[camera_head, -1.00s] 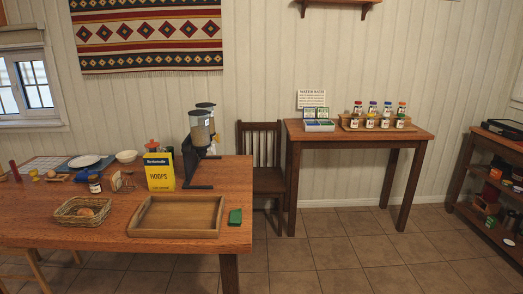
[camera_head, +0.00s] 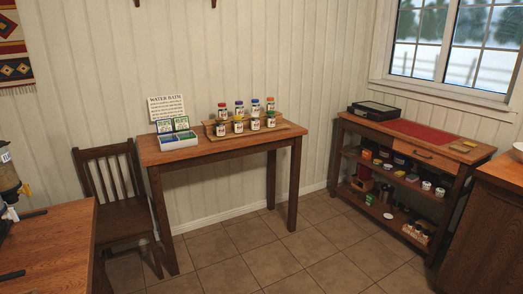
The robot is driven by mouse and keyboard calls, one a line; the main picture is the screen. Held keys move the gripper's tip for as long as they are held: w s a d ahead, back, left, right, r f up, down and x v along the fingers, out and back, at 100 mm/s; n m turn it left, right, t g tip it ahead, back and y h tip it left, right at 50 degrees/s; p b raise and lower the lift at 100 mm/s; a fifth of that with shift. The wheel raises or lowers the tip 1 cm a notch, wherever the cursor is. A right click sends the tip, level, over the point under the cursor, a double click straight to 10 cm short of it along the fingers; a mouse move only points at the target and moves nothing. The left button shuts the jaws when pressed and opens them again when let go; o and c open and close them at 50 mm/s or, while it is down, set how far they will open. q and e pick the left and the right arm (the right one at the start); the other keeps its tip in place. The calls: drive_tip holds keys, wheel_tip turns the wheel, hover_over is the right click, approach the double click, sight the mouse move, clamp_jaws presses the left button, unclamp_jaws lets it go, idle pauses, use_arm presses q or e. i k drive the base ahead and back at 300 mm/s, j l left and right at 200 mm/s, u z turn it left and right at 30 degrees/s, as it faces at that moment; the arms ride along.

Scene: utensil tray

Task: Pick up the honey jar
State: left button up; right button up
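Several small labelled jars with coloured lids stand in two rows on a wooden stepped rack (camera_head: 255,132), on the side table (camera_head: 225,147) against the wall. Their labels are too small to read, so I cannot tell whether one is the honey jar. More small jars and tins sit on the shelves of the cabinet (camera_head: 400,168) at the right; these are also too small to identify. Neither of my grippers is in view.
A box of packets (camera_head: 178,140) and a "WATER BATH" sign (camera_head: 166,107) stand left on the side table. A chair (camera_head: 120,193) stands beside it. A dining table (camera_head: 50,245) fills the lower left, a wooden counter (camera_head: 490,235) the lower right. The tiled floor (camera_head: 290,255) between is clear.

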sight(220, 131)
drive_tip(key=i+u, duration=0.15)
drive_tip(key=i, duration=0.4)
drive_tip(key=i+l+u, duration=0.1)
drive_tip(key=i, duration=0.45)
drive_tip(key=i+l+u, duration=0.15)
drive_tip(key=i, duration=0.35)
